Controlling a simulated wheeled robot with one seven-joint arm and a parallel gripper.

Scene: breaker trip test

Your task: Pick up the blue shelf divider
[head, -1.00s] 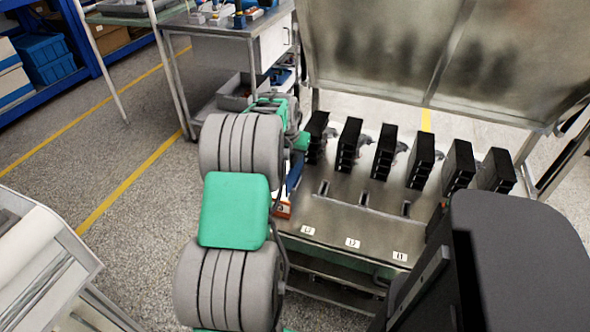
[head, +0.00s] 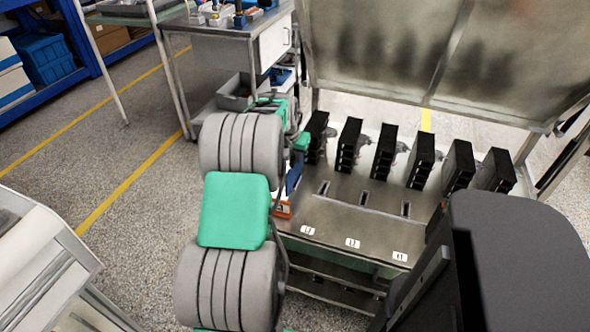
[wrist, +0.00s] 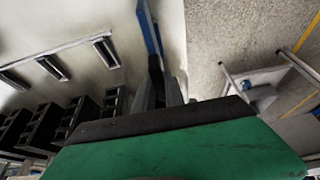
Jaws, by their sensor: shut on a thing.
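The blue shelf divider (wrist: 148,28) shows in the wrist view as a thin blue upright strip beyond my fingertips. My gripper (wrist: 158,80) is shut on it, with the dark fingers close together around its near end. In the head view a slice of the blue divider (head: 293,178) shows just right of my arm, at the left end of the metal bench. My arm hides the fingers and most of the divider there. I cannot tell whether the divider's lower edge touches the bench.
Several black breaker blocks (head: 384,152) stand in a row along the back of the metal bench (head: 340,215), which has slots in its top. An orange item (head: 283,210) sits at its left front corner. A steel cart (head: 228,45) stands behind. Open floor lies left.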

